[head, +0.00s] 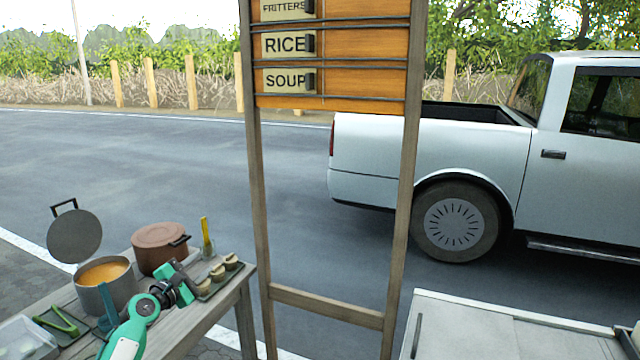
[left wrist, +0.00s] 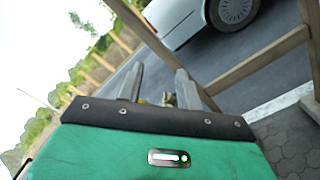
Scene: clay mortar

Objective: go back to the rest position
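My left arm comes in from the lower left of the head view, green and white. Its gripper (head: 182,283) is over the wooden table, in front of the brown lidded pot (head: 160,246) and beside small cups (head: 217,272) on a tray. In the left wrist view its two grey fingers (left wrist: 160,84) stand apart, with a gap between them. Small blurred yellowish bits show low in that gap, too small to identify. I see nothing held.
An open pot of orange soup (head: 104,272) with a raised lid (head: 74,236) stands left of my gripper. Green tongs (head: 56,322) and a clear box (head: 25,340) lie further left. A wooden menu frame (head: 330,318) stands right of the table (head: 232,297). A grey counter (head: 470,335) is lower right.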

